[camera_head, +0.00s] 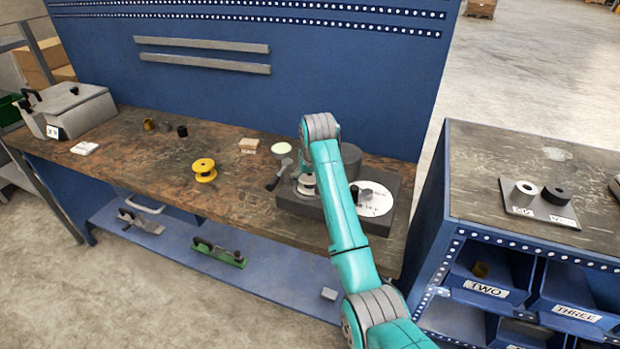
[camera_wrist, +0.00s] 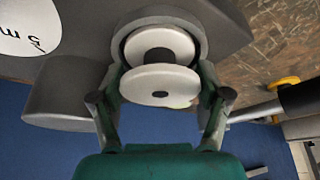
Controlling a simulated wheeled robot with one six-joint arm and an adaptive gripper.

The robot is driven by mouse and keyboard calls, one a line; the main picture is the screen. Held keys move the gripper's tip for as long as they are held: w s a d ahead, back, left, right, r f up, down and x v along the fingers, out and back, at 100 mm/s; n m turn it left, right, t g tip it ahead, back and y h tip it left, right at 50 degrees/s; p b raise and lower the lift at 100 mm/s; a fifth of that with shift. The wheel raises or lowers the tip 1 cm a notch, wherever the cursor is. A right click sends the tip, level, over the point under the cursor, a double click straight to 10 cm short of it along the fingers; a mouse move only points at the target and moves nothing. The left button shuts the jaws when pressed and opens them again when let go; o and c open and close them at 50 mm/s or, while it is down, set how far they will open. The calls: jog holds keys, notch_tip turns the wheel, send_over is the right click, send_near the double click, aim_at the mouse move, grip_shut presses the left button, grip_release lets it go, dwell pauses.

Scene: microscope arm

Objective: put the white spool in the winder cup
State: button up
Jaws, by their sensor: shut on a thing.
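The white spool (camera_wrist: 158,86) is between the two fingers of my gripper (camera_wrist: 160,74), which is shut on it. Its far flange appears inside the round rim of the grey winder cup (camera_wrist: 172,16), with a dark gap around it. I cannot tell whether it touches the cup's floor. In the head view the spool (camera_head: 306,181) shows just left of my arm, at the cup on the dark grey winder base (camera_head: 300,207). My gripper is mostly hidden behind the arm there.
A black-handled crank (camera_head: 276,177) is left of the cup; a white labelled disc (camera_head: 374,203) is right. A yellow spool (camera_head: 204,170) stands on the brown bench (camera_head: 238,195). A side cabinet with a tray (camera_head: 540,207) stands at right. The bench's middle front is clear.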

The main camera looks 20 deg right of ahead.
jog(key=shift+f, duration=0.1)
jog(key=o, duration=1.2)
jog(key=v, duration=1.2)
